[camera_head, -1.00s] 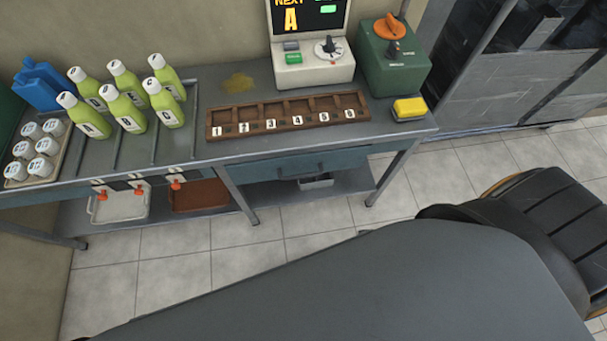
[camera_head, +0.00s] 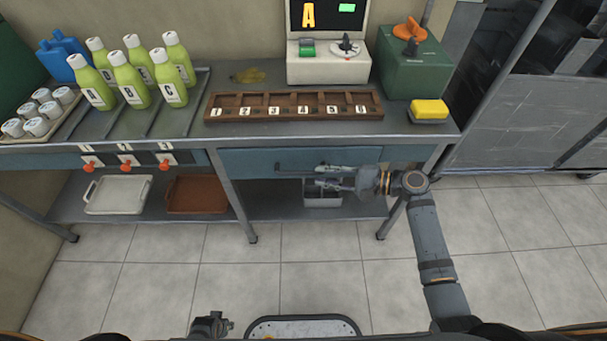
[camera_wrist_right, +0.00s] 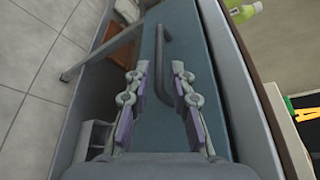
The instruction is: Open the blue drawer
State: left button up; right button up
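The blue drawer (camera_head: 247,163) sits under the right part of the workbench, its front looking flush with the bench. Its dark bar handle (camera_head: 288,169) shows in the head view. My right gripper (camera_head: 317,176) is in front of the drawer at the handle's right part, fingers pointing left along the front. In the right wrist view, the open fingers (camera_wrist_right: 159,72) are spread on either side of the handle (camera_wrist_right: 162,45), with a gap; contact is not visible. What seems to be my left gripper (camera_head: 211,324) shows low at the bottom edge, its fingers unclear.
On the bench (camera_head: 190,130) stand green bottles (camera_head: 135,88), a numbered wooden rack (camera_head: 290,106), a console (camera_head: 328,62), a green box (camera_head: 412,68) and a yellow block (camera_head: 429,110). Bench legs flank the drawer. A grey bin (camera_head: 322,196) is below. The floor in front is clear.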

aim_at(308, 174)
jog(key=x, duration=0.7)
jog(key=shift+f, duration=0.15)
grip_shut()
